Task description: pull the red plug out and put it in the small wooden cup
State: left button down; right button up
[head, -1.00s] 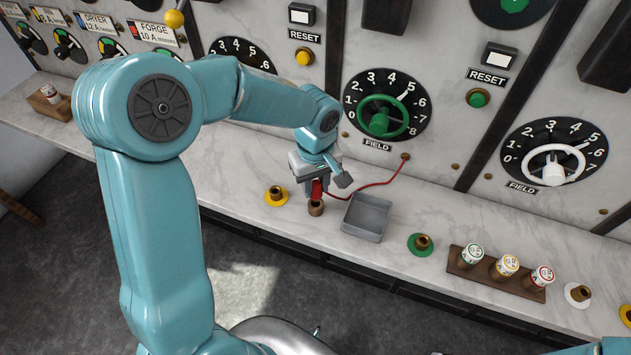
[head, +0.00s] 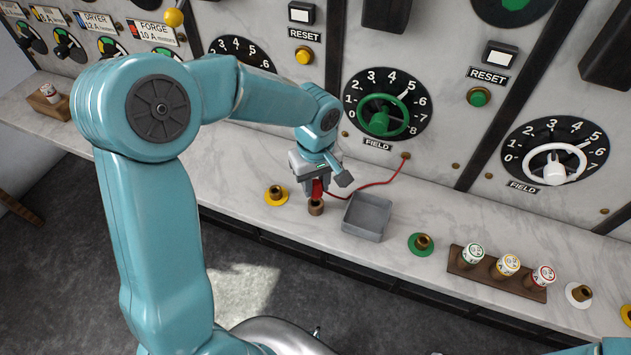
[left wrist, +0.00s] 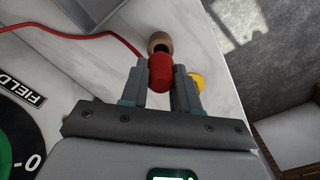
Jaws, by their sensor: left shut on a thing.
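The red plug (head: 317,189) is between the fingers of my left gripper (head: 314,183), which is shut on it. In the left wrist view the plug (left wrist: 160,73) points away from the palm. The small wooden cup (head: 316,209) stands on the marble ledge directly below the plug. In the left wrist view the cup (left wrist: 158,42) is just beyond the plug's end, with part of its dark opening showing. The plug's tip is at or just above the rim; I cannot tell whether it is inside. My right gripper is not in view.
A red cable (head: 378,183) runs to the panel. A grey tray (head: 367,218) is right of the cup, and a yellow-ringed socket (head: 275,196) is left of it. A green-ringed socket (head: 421,243) and a wooden rack (head: 532,293) with labelled fuses are farther right.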

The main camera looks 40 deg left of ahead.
aim_at(315, 193)
pick_arm(q)
jog(key=shift+b, duration=0.35)
dwell(0.7)
jog(key=shift+f, duration=0.15)
jog(key=shift+f+b, duration=0.35)
jog(key=shift+b, duration=0.1)
jog(key=shift+f+b, duration=1.35)
jog(key=c, duration=0.8)
grip_release()
jog(key=shift+o, duration=0.2)
notch_tip(315, 193, up, 16)
jog(key=shift+r, duration=0.2)
jog(key=shift+s, duration=0.1)
